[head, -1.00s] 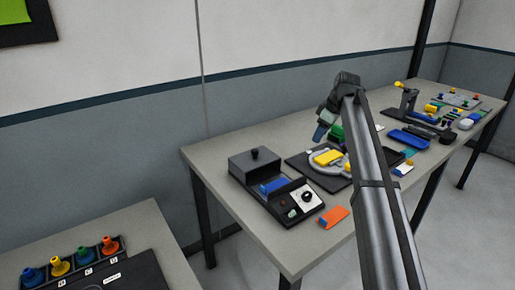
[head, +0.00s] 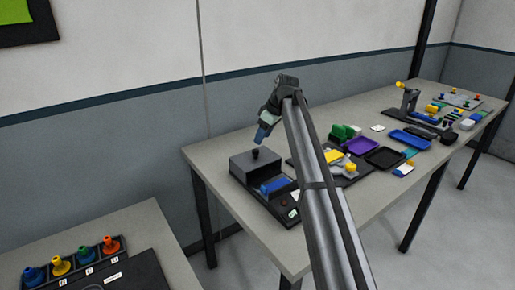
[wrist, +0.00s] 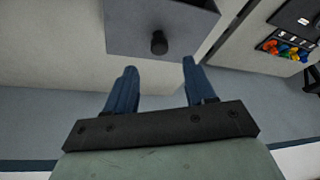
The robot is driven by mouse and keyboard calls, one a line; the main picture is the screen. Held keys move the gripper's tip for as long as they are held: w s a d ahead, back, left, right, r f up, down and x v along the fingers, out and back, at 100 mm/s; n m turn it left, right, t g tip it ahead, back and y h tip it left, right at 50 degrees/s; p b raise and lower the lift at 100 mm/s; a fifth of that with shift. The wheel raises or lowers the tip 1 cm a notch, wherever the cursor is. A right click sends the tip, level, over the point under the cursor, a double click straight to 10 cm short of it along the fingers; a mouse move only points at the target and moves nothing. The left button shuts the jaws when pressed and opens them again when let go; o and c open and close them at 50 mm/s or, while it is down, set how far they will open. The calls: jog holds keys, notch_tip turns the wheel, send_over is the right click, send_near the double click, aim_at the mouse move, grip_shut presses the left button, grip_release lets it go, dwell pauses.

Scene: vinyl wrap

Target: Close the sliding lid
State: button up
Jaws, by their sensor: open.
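The sliding lid (head: 242,167) is a dark grey block with a black knob (head: 255,154) on top. It sits at the left end of a black base (head: 279,208). A blue block (head: 274,185) shows uncovered in the base, right of the lid. My gripper (head: 263,134) is open and empty, just above the knob in the head view. In the wrist view my gripper (wrist: 157,76) has its two blue fingers apart, and the knob (wrist: 159,43) lies beyond the fingertips, roughly between them. The lid (wrist: 130,22) fills the top there.
The bench (head: 218,152) holds other things to the right: a purple tray (head: 362,145), a black tray (head: 385,158), a blue tray (head: 410,139) and a yellow block (head: 333,156). A lower table (head: 150,232) with coloured pegs stands front left.

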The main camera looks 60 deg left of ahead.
aim_at(256, 150)
jog(key=shift+x, duration=3.4)
jog(key=shift+c, duration=0.3)
grip_shut()
